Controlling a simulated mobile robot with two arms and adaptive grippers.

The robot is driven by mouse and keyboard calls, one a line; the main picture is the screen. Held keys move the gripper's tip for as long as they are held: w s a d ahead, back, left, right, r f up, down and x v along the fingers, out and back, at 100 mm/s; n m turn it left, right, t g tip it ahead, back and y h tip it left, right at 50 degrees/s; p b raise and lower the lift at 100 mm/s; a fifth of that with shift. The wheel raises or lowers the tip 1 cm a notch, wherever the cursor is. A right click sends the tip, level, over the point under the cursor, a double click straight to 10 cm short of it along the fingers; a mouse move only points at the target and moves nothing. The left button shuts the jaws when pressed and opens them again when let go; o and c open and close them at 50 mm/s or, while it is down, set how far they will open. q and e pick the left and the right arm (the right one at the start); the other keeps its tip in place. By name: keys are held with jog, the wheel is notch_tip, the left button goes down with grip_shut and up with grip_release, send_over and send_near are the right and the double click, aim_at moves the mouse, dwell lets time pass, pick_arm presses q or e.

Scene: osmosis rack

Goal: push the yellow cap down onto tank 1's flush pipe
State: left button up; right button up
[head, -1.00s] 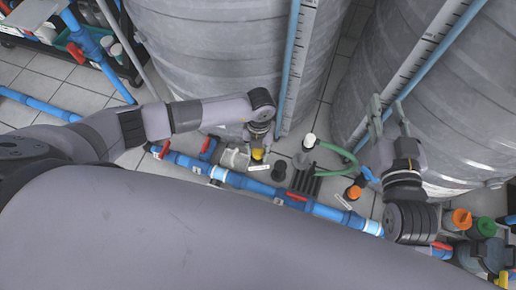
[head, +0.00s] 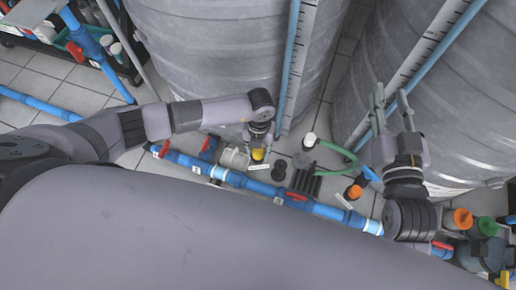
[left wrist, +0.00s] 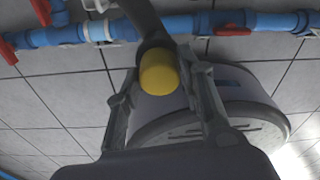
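The yellow cap (head: 258,154) is low in front of the left grey tank (head: 215,55). My left gripper (head: 258,141) reaches down over it. In the left wrist view the cap (left wrist: 159,72) sits between the tips of my left gripper (left wrist: 162,75), whose fingers close in on both sides of it. A dark pipe (left wrist: 143,18) runs behind the cap; the cap hides whether it is seated on a pipe end. My right gripper (head: 391,100) is open and empty, fingers up, in front of the right tank (head: 465,110).
A blue pipe (head: 240,181) with red-handled valves runs along the floor in front of the tanks. A white-capped fitting (head: 310,140), a green hose (head: 335,149) and an orange cap (head: 354,191) are right of the yellow cap.

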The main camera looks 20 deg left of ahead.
pick_arm(q)
jog(key=o, duration=0.4)
pick_arm(e)
jog(key=shift+f, duration=0.15)
pick_arm(q)
jog(key=shift+r, duration=0.1)
pick_arm(e)
jog(key=shift+s+f, duration=0.1)
jog(key=shift+f, duration=0.1)
pick_arm(q)
notch_tip(320, 180, up, 12)
jog(key=w, duration=0.1)
jog(key=shift+w+a, duration=0.15)
jog(key=shift+w, duration=0.1)
pick_arm(e)
jog(key=shift+r, duration=0.2)
